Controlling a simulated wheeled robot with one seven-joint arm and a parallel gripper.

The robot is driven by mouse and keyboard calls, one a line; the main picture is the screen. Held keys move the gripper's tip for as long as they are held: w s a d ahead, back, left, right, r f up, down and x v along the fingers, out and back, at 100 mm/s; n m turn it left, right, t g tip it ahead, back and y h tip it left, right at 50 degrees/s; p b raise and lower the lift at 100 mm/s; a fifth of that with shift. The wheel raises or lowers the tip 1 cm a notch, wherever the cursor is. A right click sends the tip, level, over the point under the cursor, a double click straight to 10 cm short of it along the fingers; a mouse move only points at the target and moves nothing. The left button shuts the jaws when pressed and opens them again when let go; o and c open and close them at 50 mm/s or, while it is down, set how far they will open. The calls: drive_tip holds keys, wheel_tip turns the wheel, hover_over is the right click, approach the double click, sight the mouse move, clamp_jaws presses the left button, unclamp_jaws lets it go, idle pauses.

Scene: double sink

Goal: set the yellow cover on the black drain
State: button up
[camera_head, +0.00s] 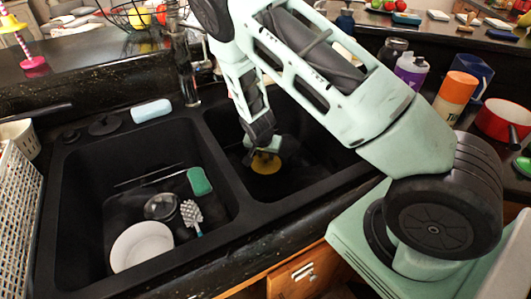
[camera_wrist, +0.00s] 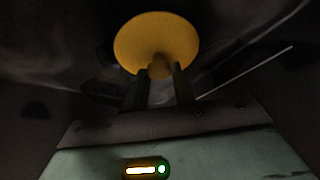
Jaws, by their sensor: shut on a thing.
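The yellow cover (camera_head: 266,163) is a round disc low in the right basin. It also shows in the wrist view (camera_wrist: 157,40), where a small knob on it sits between my fingertips. My gripper (camera_head: 265,152) is shut on the yellow cover by this knob; the fingers also show in the wrist view (camera_wrist: 160,76). The black drain cannot be made out in either view; the dark basin floor, my gripper and the cover may hide it. I cannot tell whether the cover touches the basin floor.
The left basin holds a white plate (camera_head: 141,246), a scrub brush (camera_head: 191,216), a green sponge (camera_head: 199,181) and a glass (camera_head: 160,206). A divider (camera_head: 227,175) separates the basins. The faucet (camera_head: 186,75) stands behind them. Bottles and a red pot (camera_head: 502,119) stand at the right.

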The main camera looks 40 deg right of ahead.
drive_tip(key=shift+f, duration=0.3)
drive_tip(key=o, duration=1.1)
drive_tip(key=shift+c, duration=0.2)
drive_tip(key=shift+r, duration=0.1)
drive_tip(key=v, duration=1.7)
drive_tip(key=shift+r, duration=0.25)
drive_tip(key=shift+s, duration=0.1)
